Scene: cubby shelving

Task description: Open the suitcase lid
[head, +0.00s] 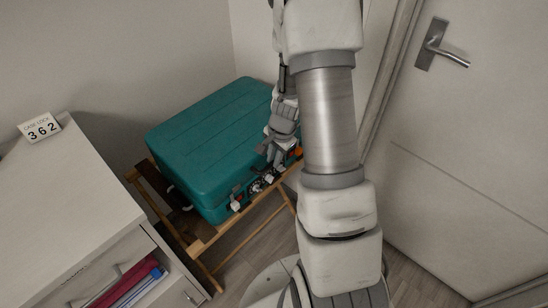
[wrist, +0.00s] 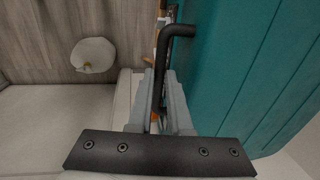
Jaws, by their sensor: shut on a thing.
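A teal suitcase (head: 205,135) lies flat on a wooden folding stand (head: 200,245), its lid down. Its front side carries latches and small lock parts (head: 262,184), partly hidden by my gripper. My gripper (head: 274,155) is at the suitcase's front side, below my arm. In the wrist view, my gripper (wrist: 161,78) is shut on a black bent handle (wrist: 164,45) that stands out from the teal side (wrist: 235,70). The fingers lie on either side of the handle's bar. The far right of the suitcase is hidden behind my arm.
A white cabinet (head: 70,190) stands at the left, with an open drawer holding red and blue things (head: 130,285). A sign reading 362 (head: 40,128) stands on top. A white door with a metal handle (head: 445,52) is at the right. Walls close in behind the suitcase.

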